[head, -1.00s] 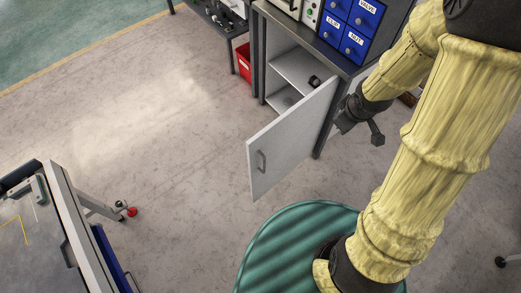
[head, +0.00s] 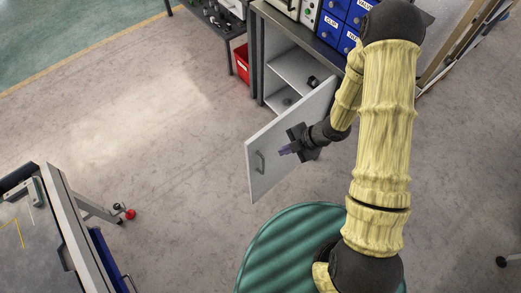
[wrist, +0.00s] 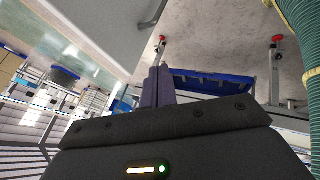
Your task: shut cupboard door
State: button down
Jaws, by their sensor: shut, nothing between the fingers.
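The light grey cupboard door (head: 263,186) stands wide open, swung out from the cupboard (head: 290,68). Its handle (head: 261,161) is on the face towards the head camera, near the free edge. My gripper (head: 287,150) is shut and empty, in front of that face, to the right of the handle. I cannot tell whether it touches the door. My arm hides part of the cupboard's right side.
Blue labelled drawers (head: 333,28) stand on the cupboard top. A dark object (head: 312,82) lies on the shelf inside. A red bin (head: 241,62) is left of the cupboard. A wheeled table (head: 62,215) stands at lower left. The floor left of the door is clear.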

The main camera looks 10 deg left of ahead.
jog(key=shift+f, duration=0.1)
jog(key=p, duration=0.2)
send_near(251, 155)
jog(key=x, duration=0.4)
jog(key=shift+a+f, duration=0.15)
jog(key=shift+a, duration=0.1)
